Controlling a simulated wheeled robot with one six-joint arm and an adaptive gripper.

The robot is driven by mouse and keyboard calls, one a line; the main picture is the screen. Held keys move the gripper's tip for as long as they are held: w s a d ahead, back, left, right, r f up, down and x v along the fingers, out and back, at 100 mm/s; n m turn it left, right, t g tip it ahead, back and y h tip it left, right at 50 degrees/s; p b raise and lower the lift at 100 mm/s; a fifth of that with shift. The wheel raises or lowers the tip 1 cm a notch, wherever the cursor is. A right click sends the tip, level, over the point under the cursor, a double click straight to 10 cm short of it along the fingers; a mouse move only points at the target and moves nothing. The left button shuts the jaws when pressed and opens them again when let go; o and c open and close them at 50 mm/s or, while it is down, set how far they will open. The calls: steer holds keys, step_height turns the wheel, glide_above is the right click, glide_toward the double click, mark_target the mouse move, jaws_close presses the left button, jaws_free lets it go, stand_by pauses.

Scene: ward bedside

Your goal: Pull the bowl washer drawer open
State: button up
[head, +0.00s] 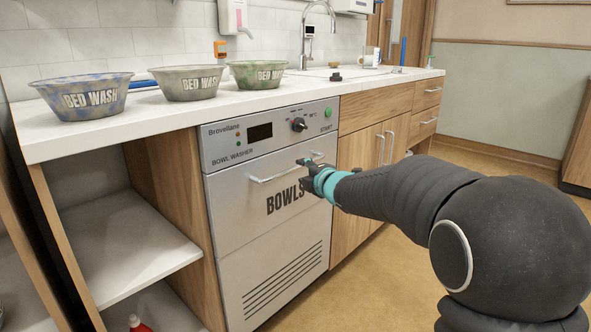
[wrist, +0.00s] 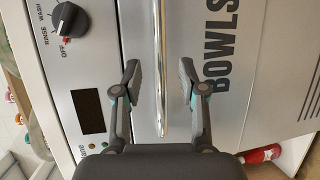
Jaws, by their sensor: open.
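The bowl washer (head: 224,155) is a silver front panel set under the counter. Its drawer (head: 236,220), lettered BOWLS, sits flush and closed below the control panel. A chrome bar handle (head: 268,178) runs across the drawer's upper part. My gripper (head: 303,168) is at the right part of the handle, fingers open, and covers some of it. In the wrist view, the handle (wrist: 159,110) runs between the two spread fingers of my gripper (wrist: 159,72), with a visible gap on each side. Whether the fingers reach level with the bar in depth is hard to tell.
A selector knob (head: 299,125) and green start button (head: 328,113) sit above the drawer. Several bed-wash bowls, one blue (head: 86,94), stand on the white counter (head: 160,121). Open shelves (head: 130,262) are to the left, wooden cupboards (head: 358,155) to the right. The floor in front is clear.

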mark_target(297, 169)
steer(key=shift+x, duration=3.1)
jaws_close()
